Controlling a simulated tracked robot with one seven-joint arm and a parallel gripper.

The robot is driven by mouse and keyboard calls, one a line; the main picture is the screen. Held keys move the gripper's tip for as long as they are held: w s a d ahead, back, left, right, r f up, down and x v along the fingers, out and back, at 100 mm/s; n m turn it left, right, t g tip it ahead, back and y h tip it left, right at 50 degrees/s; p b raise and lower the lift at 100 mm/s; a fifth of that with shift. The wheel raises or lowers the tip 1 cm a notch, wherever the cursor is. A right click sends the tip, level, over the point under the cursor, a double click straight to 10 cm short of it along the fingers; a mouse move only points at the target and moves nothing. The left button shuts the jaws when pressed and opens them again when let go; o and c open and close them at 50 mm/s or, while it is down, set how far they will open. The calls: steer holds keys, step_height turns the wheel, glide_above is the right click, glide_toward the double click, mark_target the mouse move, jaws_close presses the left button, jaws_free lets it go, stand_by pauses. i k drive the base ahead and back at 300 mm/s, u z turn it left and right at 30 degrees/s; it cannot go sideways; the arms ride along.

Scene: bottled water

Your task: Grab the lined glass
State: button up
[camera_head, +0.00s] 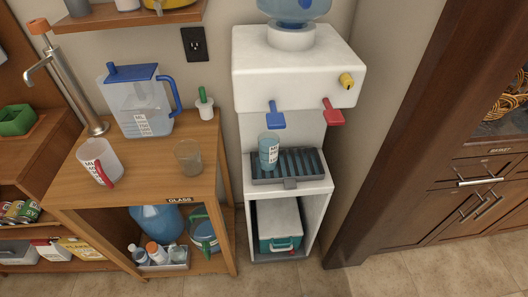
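A bluish clear glass (269,155) with a white printed label stands upright on the dark slatted drip tray (310,165) of the white water dispenser, at its left end below the blue tap. A plainer brownish clear glass (188,157) stands on the wooden side table at left. Lines are too small to make out on either glass, so I cannot tell for certain which one is lined. My gripper is not in view.
A pitcher with blue lid (140,105), a measuring cup with red handle (100,161) and a small white holder with a green handle (204,103) share the wooden table (150,178). Blue (275,117) and red (333,112) taps overhang the tray. Tiled floor in front looks clear.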

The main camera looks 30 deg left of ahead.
mark_target(268, 141)
steer(key=z, duration=0.05)
steer(key=k, duration=2.05)
steer(key=u, duration=1.25)
steer(key=i, duration=1.5)
steer(key=u, duration=0.05)
